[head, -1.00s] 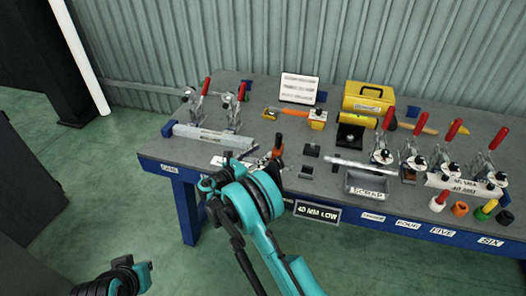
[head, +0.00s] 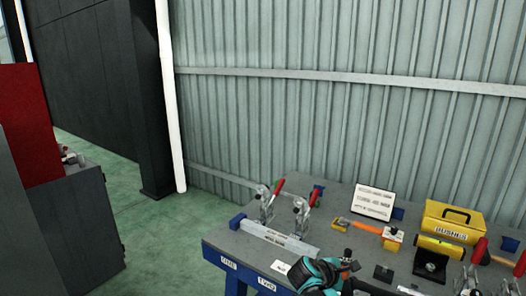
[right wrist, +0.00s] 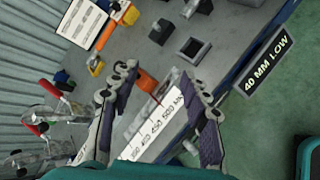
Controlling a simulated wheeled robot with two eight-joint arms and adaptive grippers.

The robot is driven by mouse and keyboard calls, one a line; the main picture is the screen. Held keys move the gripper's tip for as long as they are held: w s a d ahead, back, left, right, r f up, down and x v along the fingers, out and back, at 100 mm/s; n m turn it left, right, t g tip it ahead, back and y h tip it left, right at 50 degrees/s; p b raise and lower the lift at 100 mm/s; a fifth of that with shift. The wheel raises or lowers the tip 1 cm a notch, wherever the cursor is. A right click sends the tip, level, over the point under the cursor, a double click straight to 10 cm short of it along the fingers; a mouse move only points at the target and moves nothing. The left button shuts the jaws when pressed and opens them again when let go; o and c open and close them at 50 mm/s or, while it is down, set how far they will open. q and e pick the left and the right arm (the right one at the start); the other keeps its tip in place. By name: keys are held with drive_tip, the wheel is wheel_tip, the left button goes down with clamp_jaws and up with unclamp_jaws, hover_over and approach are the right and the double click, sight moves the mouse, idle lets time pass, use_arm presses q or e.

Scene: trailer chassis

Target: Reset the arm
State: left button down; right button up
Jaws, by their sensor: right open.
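My right arm (head: 318,275) shows at the bottom edge of the head view, over the front of the workbench. Its gripper (head: 348,264) is small and partly cut off there. In the right wrist view the right gripper (right wrist: 160,85) is open, its two dark fingers spread apart. A white strip with printed millimetre numbers (right wrist: 158,130) and an orange part (right wrist: 147,80) show between and beyond the fingers. I see nothing held. My left gripper is out of view.
The grey workbench (head: 232,240) carries a long metal bar (head: 278,236), red-handled clamps (head: 268,202), a white sign (head: 373,202) and a yellow box (head: 452,222). A "40 MM LOW" plate (right wrist: 269,64) hangs on its front edge. Green floor (head: 170,225) is open at the left.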

drive_tip(key=s+a+f+m+y, duration=0.1)
drive_tip(key=s+a+m+y, duration=0.3)
drive_tip(key=s+m, duration=0.3)
drive_tip(key=s+a+m+y, duration=0.4)
drive_tip(key=s+m, duration=0.3)
drive_tip(key=s, duration=1.1)
drive_tip(key=shift+s+a+f+m+t+y, duration=0.2)
drive_tip(key=shift+s+f+m+t+y, duration=0.1)
drive_tip(key=shift+f+y, duration=0.15)
